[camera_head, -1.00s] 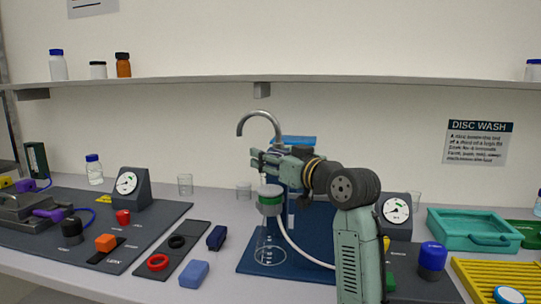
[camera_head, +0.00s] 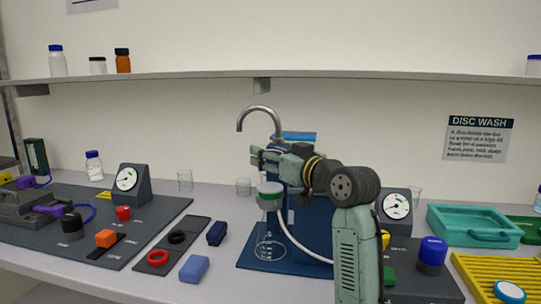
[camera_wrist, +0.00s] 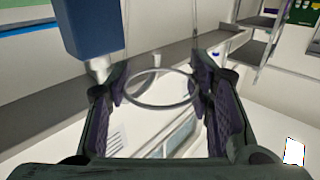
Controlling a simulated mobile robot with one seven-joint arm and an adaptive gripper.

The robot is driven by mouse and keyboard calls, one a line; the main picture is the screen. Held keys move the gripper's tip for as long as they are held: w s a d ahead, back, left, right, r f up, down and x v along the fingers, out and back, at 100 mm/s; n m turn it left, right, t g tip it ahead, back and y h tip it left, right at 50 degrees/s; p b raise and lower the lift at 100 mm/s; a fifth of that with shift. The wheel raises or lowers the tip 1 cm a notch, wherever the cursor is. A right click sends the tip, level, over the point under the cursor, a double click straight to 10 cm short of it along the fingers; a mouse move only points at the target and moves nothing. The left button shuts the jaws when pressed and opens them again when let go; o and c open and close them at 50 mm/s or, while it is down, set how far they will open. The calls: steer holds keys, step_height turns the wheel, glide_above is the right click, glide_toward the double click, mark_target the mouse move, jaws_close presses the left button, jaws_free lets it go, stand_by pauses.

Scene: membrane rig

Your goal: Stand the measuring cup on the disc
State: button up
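My gripper (camera_head: 258,158) is in front of the blue stand, just above the flask. In the wrist view its fingers (camera_wrist: 161,90) are closed on both sides of a clear round cup, which I take as the measuring cup (camera_wrist: 160,130); its rim shows as a ring between the pads. In the head view the clear cup is hard to make out. Below the gripper, a green and white holder (camera_head: 270,196) with a pale top sits on a clear conical flask (camera_head: 270,243). The pale top may be the disc; I cannot tell whether the cup touches it.
The flask stands on a blue base (camera_head: 300,262) with a tap (camera_head: 262,111) behind. A white hose runs to its right. A blue block (camera_head: 194,268) and a dark strip with rings (camera_head: 190,232) lie left. A teal tray (camera_head: 475,226) and yellow rack (camera_head: 465,265) are right.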

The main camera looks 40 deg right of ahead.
steer(key=o, duration=0.5)
steer(key=shift+s, duration=0.1)
steer(key=s, duration=1.2)
steer(key=shift+a, duration=0.2)
steer(key=shift+w, duration=0.1)
steer(key=shift+f, duration=0.1)
